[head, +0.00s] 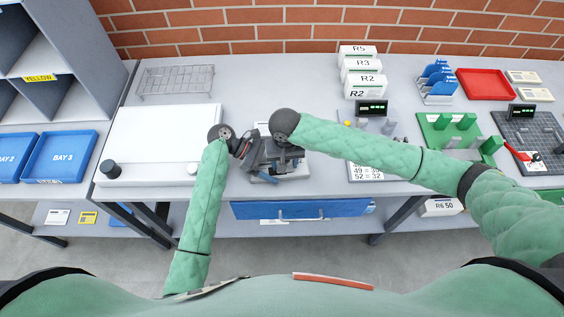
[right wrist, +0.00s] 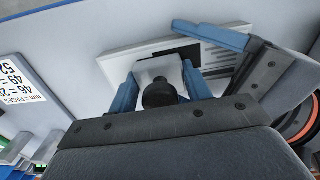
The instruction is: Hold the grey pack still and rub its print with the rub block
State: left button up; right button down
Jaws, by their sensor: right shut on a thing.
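The grey pack (right wrist: 127,62) lies flat under my grippers, its pale top showing dark printed lines and a black patch (right wrist: 184,54) in the right wrist view. In the head view my grippers mostly cover it. My right gripper (head: 287,163) is shut on the rub block (right wrist: 148,72), a pale block with a black knob, between its blue fingers. The block is over the pack beside the black patch; I cannot tell whether it touches. My left gripper (head: 262,172) is at the pack's left, with a blue finger (right wrist: 208,35) across the pack; its opening is unclear.
A white board (head: 150,135) with black knob lies left, below a wire rack (head: 176,80). Labelled white packs (head: 362,66) stand at the back. A green fixture (head: 450,130), red tray (head: 485,84) and dark grid mat (head: 530,135) are at the right. A blue drawer (head: 300,209) is below.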

jog(key=shift+d+f, duration=0.1)
jog(key=shift+d, duration=0.25)
jog(key=shift+d, duration=0.15)
jog(key=shift+w+d, duration=0.1)
jog(key=shift+d, duration=0.5)
jog(key=shift+d, duration=0.1)
jog(key=shift+d, duration=0.6)
jog(key=shift+a, duration=0.15)
jog(key=shift+a, duration=0.65)
jog(key=shift+a, duration=0.15)
